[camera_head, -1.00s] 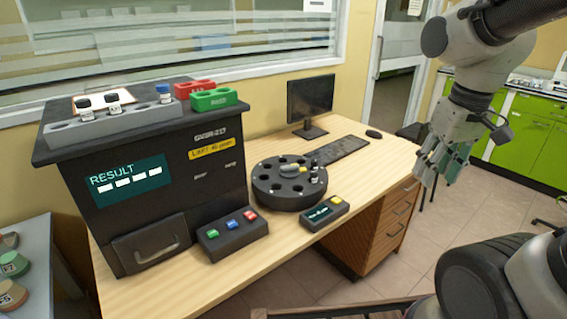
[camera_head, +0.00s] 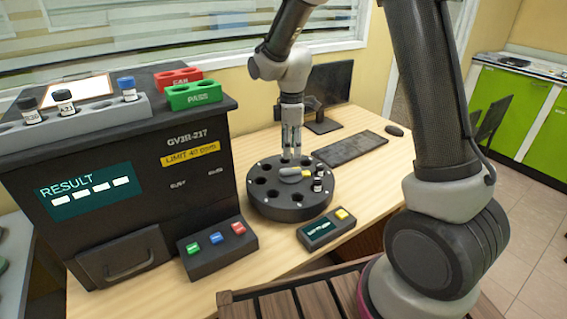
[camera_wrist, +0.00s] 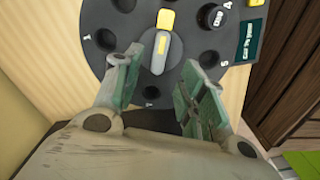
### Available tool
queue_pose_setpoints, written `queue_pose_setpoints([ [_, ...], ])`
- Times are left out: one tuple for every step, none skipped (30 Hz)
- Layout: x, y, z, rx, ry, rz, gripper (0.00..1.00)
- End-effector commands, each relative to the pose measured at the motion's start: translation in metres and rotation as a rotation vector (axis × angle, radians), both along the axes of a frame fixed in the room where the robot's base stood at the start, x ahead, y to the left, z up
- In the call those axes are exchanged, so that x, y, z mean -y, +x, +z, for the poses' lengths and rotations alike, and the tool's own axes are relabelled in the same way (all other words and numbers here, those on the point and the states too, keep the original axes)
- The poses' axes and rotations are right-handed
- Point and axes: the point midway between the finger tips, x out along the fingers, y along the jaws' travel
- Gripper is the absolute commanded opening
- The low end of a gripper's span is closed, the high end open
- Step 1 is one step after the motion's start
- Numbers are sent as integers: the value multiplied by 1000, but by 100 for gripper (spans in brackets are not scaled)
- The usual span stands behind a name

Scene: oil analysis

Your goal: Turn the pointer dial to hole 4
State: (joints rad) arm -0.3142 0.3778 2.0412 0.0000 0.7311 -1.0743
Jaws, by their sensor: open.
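The round dark dial (camera_head: 290,211) stands on the desk with a ring of holes. Its pointer (camera_head: 291,172) is grey with a yellow tip, which is turned to the right in the head view. In the wrist view the pointer (camera_wrist: 160,48) has its yellow tip at the top, left of a dark-capped vial (camera_wrist: 209,17) beside the mark 4. The vial (camera_head: 318,183) also shows in the head view. In the wrist view my open gripper (camera_wrist: 163,62) has a finger on each side of the pointer's grey end; contact cannot be told.
A small display box (camera_head: 327,230) with a yellow button stands front right of the dial. A three-button panel (camera_head: 214,250) and the black analyser (camera_head: 110,170) are at left.

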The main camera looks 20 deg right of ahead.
Motion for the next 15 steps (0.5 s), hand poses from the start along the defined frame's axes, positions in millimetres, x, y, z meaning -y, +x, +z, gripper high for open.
queue_pose_setpoints([
  [0,1,0,4,2,32,41],
  [0,1,0,6,2,51,41],
  [0,2,0,8,3,72,41],
  [0,2,-1,9,3,84,41],
  [0,2,-2,8,3,94,41],
  [0,2,-4,8,3,103,41],
  [0,1,-7,7,3,106,41],
  [0,1,-10,6,3,107,41],
  [0,1,-16,6,3,107,41],
  [0,1,-21,5,2,106,41],
  [0,0,-26,3,2,106,41],
  [0,0,-33,4,2,105,41],
  [0,0,-39,3,2,105,41],
  [0,1,-44,4,2,105,41],
  [0,0,-51,4,2,105,41],
])
